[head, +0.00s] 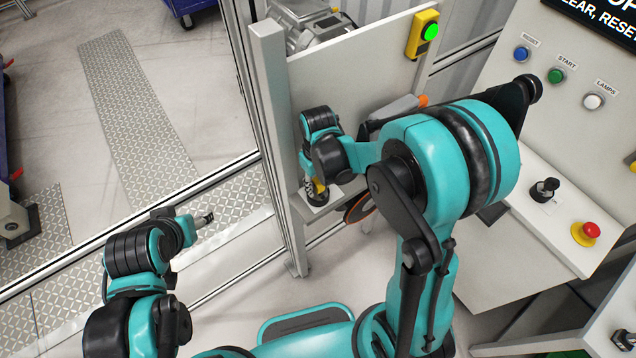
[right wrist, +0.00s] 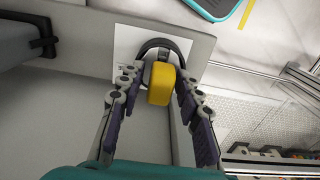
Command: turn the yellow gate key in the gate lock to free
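The yellow gate key (right wrist: 160,83) sits in the dark round gate lock (right wrist: 181,54) on a white plate in the right wrist view. In the head view the lock (head: 317,199) is low on the fence post side, with a bit of yellow key (head: 320,187) showing. My right gripper (right wrist: 159,74) has one finger on each side of the key. A narrow gap shows at the left finger; contact at the right one is unclear. My left gripper (head: 205,219) is away from the lock at lower left, with nothing visible in it; its finger opening is too small to judge.
A fence post (head: 274,120) stands left of the lock. A yellow box with a lit green lamp (head: 430,32) is on the panel above. A console with buttons and a red emergency stop (head: 590,231) stands to the right. Open floor lies left beyond the fence.

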